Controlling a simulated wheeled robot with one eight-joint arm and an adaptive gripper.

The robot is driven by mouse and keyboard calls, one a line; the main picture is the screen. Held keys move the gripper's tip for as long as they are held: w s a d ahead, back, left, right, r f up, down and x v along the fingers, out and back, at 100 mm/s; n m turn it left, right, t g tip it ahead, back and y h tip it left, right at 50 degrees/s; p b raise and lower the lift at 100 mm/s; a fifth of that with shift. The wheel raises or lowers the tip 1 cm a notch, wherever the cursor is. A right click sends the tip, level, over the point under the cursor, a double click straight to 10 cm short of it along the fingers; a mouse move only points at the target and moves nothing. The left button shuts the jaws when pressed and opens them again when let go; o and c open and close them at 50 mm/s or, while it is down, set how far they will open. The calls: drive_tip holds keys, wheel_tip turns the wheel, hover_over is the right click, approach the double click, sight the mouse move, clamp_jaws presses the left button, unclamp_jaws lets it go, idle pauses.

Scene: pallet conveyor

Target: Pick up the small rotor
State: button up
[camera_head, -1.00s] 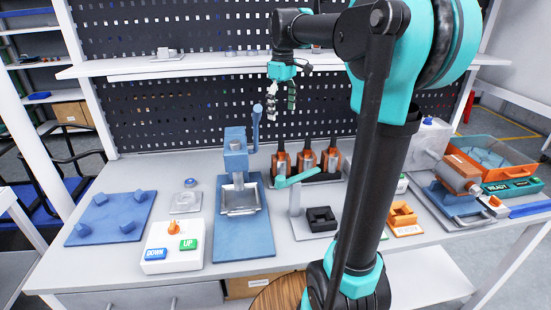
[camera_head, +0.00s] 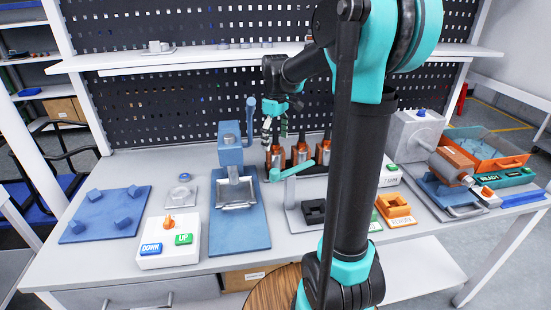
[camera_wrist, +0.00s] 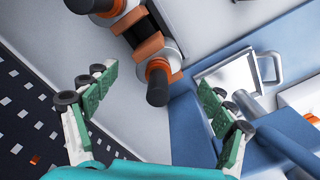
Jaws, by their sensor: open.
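My gripper (camera_head: 275,128) is open and empty, fingers pointing down, above the row of orange-collared tools at the back of the bench. In the wrist view its two green finger pads (camera_wrist: 97,88) stand wide apart, with a tool (camera_wrist: 158,82) showing between and beyond them. I cannot surely tell which thing is the small rotor. A small grey round part (camera_head: 180,193) lies on a light plate left of the blue press, apart from my gripper. A small blue-grey piece (camera_head: 185,177) is just behind it.
The blue press (camera_head: 230,150) with a metal tray (camera_head: 236,194) stands front-left of my gripper. A blue fixture plate (camera_head: 104,215) and a button box (camera_head: 168,241) are left. A shelf (camera_head: 200,60) spans behind. Orange and black holders stand right.

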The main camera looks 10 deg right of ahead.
drive_tip(key=shift+w+f, duration=0.1)
drive_tip(key=shift+f, duration=1.7)
clamp_jaws()
drive_tip(key=shift+r, duration=0.1)
wheel_tip(320, 180, up, 20)
